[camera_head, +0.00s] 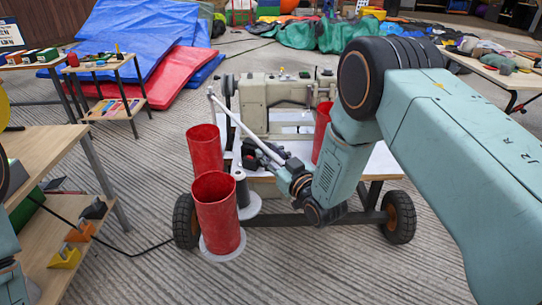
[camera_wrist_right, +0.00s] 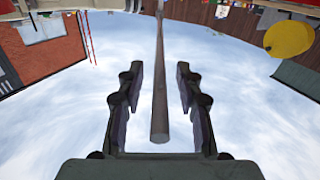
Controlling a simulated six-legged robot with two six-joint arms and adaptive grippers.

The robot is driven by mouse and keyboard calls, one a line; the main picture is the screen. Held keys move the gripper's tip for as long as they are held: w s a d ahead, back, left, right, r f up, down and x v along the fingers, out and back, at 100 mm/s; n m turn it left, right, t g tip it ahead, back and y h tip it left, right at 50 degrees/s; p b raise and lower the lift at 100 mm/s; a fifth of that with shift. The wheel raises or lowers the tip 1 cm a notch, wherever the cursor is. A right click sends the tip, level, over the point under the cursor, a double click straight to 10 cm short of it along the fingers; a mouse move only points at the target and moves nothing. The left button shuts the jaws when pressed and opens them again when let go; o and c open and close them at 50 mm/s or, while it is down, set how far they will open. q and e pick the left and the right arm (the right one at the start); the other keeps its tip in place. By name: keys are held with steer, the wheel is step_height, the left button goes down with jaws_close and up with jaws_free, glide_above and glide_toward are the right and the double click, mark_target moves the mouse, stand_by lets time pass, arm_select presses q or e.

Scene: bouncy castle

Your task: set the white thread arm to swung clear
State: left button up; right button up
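The white thread arm (camera_head: 232,117) is a thin pale rod on the sewing machine (camera_head: 275,95). It slants from the upper left down to the right, across my right gripper (camera_head: 250,152). In the right wrist view the rod (camera_wrist_right: 160,85) runs lengthwise between the two dark fingers of my right gripper (camera_wrist_right: 159,95). The fingers stand apart, with a visible gap on each side of the rod, so they do not grip it. My left gripper is out of view; only parts of my left arm show at the left edge.
Red cups (camera_head: 217,213) stand close to my right gripper, with a dark spool (camera_head: 241,190) beside them. The machine's white-topped cart has black wheels (camera_head: 398,217). A wooden bench (camera_head: 45,147) is at the left. Bare ribbed floor lies in front.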

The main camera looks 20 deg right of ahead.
steer(key=shift+c, duration=0.5)
jaws_close()
